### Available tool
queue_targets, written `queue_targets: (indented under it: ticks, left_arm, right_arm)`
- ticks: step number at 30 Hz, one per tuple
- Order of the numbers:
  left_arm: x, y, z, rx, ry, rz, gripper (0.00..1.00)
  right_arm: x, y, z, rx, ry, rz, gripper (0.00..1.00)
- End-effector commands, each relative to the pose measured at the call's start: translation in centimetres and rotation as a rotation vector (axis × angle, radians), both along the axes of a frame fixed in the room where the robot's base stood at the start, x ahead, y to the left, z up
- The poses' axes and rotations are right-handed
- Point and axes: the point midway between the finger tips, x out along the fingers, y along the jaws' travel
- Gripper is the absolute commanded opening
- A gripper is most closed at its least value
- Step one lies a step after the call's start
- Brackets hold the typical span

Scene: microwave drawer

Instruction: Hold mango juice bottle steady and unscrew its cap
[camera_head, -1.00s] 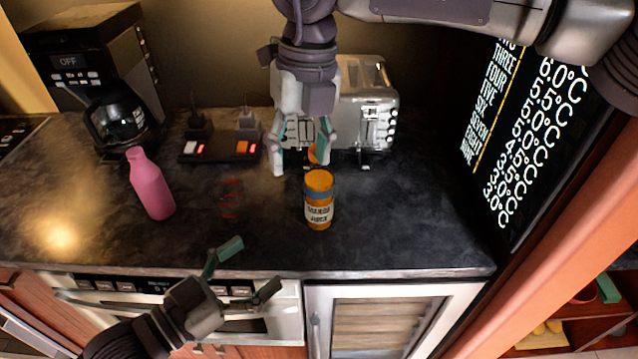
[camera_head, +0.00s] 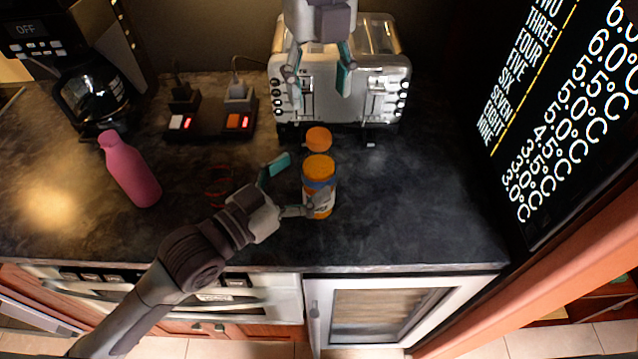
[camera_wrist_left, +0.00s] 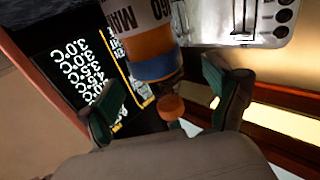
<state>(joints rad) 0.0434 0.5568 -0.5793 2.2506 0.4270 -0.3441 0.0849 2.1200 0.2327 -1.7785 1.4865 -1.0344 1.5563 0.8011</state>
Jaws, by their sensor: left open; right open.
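The mango juice bottle (camera_head: 318,198) stands upright on the dark counter, with an orange top, a blue band and a white label. An orange cap (camera_head: 318,138) shows apart from the bottle's top, behind or above it; I cannot tell what supports it. The left wrist view, upside down, shows the bottle (camera_wrist_left: 152,45) and the smaller cap (camera_wrist_left: 170,107) with a gap between them. My left gripper (camera_head: 286,188) is open at the bottle's left, one finger by its lower label; contact is unclear. My right gripper (camera_head: 318,85) is open and empty, over the toaster in the picture.
A silver toaster (camera_head: 385,95) stands behind the bottle. A black text panel (camera_head: 540,130) is at the right. Counter right of the bottle is clear.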

Motion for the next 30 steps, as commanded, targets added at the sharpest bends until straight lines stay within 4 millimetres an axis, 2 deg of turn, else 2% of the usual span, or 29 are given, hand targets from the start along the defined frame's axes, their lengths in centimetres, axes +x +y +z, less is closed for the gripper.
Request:
queue_targets:
  ticks: [6, 19, 30]
  left_arm:
    - [2.0, -2.1, 0.1, -0.001, 0.000, 0.000, 0.90]
    - [2.6, -2.8, 0.0, 0.000, 0.000, 0.000, 0.90]
    - [2.6, -2.7, 0.0, 0.000, 0.000, 0.000, 0.28]
  right_arm:
    - [0.0, 0.0, 0.0, 0.000, -0.001, 0.001, 0.59]
    - [0.0, 0.0, 0.0, 0.000, 0.000, 0.001, 0.59]
    - [0.0, 0.0, 0.0, 0.000, 0.000, 0.001, 0.59]
